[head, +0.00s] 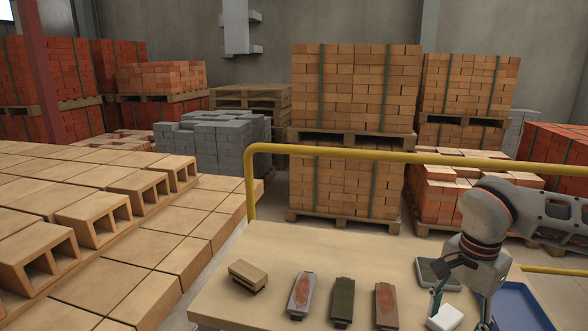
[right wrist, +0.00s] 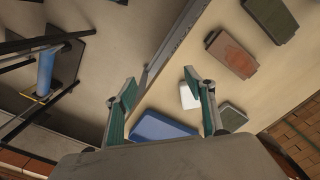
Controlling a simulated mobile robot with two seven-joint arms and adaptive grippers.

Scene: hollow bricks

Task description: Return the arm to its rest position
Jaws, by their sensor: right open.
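My right arm reaches in from the right of the head view, bent downward over the table. My right gripper (head: 462,308) is open, its green-padded fingers spread apart above the table's right part. In the right wrist view the gripper (right wrist: 160,80) shows nothing between its fingers. A small white block (head: 446,318) lies on the table close by the fingers; in the right wrist view the white block (right wrist: 187,97) appears beside the right finger, partly hidden. My left gripper is not in view.
The table (head: 250,248) bears a tan block (head: 248,275), a reddish-topped grey block (head: 301,295), a dark green block (head: 343,302), a brown block (head: 386,306), a dark grey tray (head: 430,270) and a blue tray (head: 520,306). A yellow rail (head: 390,156) runs behind; hollow bricks (head: 95,222) stand left.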

